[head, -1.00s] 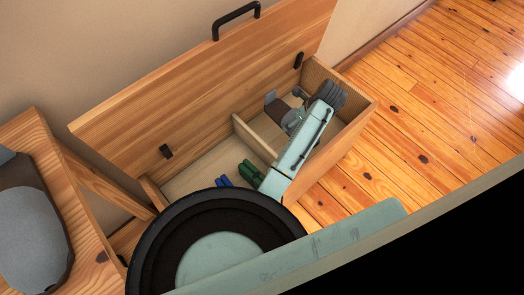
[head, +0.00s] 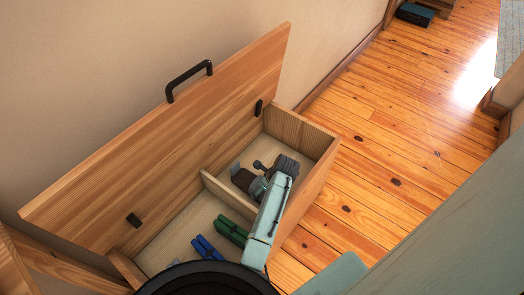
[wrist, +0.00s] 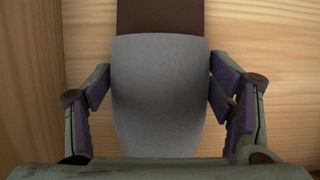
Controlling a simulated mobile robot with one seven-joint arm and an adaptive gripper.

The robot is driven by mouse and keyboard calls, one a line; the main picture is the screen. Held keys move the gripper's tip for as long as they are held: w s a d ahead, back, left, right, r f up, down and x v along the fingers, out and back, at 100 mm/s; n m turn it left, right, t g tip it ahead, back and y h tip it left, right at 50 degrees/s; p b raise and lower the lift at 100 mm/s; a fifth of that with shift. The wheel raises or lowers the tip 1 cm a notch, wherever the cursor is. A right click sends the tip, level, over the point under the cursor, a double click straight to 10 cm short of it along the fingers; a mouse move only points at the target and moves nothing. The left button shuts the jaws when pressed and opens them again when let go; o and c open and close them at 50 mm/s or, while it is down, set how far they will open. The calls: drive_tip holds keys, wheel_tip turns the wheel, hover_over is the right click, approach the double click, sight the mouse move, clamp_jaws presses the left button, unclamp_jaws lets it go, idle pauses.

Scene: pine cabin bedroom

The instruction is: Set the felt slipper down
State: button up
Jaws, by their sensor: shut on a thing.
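The felt slipper (wrist: 160,100) is grey with a dark brown part at its far end. It fills the middle of the wrist view. My gripper (wrist: 158,88) is shut on it, one finger against each side. In the head view a grey edge of the slipper (head: 236,171) shows beside my gripper (head: 246,184), inside the far compartment of an open wooden chest (head: 320,180). My arm hides much of that compartment. I cannot tell whether the slipper touches the compartment's floor.
The chest's lid (head: 170,140) stands open against the wall. A divider (head: 226,196) splits the chest. Blue (head: 207,247) and green (head: 232,231) objects lie in the near compartment. Plank floor (head: 390,150) to the right is clear.

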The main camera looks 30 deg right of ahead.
drive_tip(key=o, duration=1.3)
drive_tip(key=shift+r, duration=0.1)
drive_tip(key=p+v, duration=0.1)
drive_tip(key=v, duration=1.1)
drive_tip(key=shift+d, duration=0.1)
